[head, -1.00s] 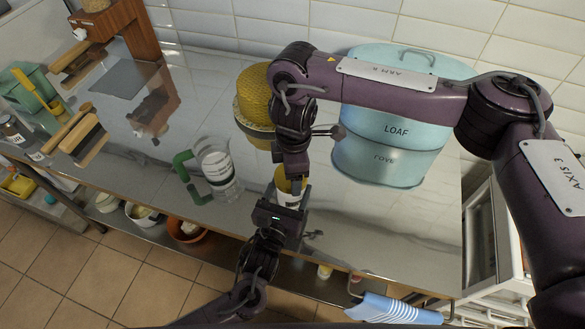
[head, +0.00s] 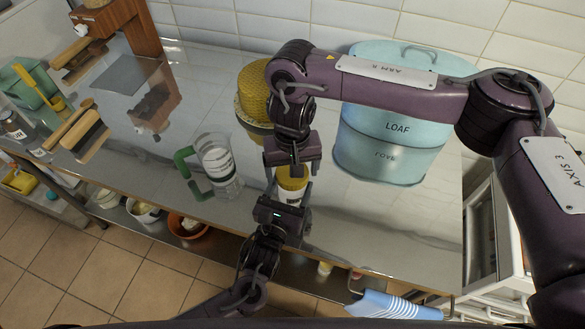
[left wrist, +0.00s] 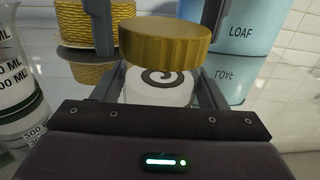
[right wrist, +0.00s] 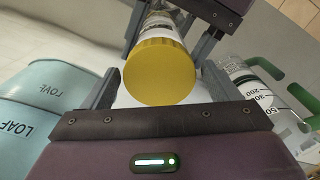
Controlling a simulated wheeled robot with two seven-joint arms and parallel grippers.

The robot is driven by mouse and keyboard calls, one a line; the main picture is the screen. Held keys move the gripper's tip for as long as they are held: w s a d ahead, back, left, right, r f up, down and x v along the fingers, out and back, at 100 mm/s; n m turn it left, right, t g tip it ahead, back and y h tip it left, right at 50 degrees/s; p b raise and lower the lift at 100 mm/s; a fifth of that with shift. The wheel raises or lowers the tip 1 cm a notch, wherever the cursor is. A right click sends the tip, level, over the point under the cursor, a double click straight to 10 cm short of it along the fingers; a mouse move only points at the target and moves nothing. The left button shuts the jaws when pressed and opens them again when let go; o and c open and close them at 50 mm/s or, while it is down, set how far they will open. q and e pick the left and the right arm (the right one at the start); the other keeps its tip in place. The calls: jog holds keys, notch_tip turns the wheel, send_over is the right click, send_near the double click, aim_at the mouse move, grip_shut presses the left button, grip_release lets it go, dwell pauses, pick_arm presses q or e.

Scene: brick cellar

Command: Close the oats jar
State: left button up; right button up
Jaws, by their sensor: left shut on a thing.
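The oats jar (head: 290,198) is a white jar with a dark swirl on its label in the left wrist view (left wrist: 160,88). A ribbed yellow lid (left wrist: 165,38) is on its mouth; it also shows in the right wrist view (right wrist: 160,70). I cannot tell how tightly it sits. My left gripper (head: 291,194) is shut on the jar's body and holds it upright at the counter's front. My right gripper (head: 292,172) is directly above, pointing down. Its open fingers stand on either side of the lid, with small gaps seen in the right wrist view (right wrist: 160,80).
A clear measuring jug (head: 215,165) with a green handle stands left of the jar. A yellow woven-looking container (head: 252,95) stands behind, and a large blue LOAF bin (head: 390,150) behind right. The counter (head: 380,220) is clear front right.

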jog(key=shift+o, duration=0.4)
jog(key=shift+r, duration=2.25)
jog(key=shift+c, duration=0.4)
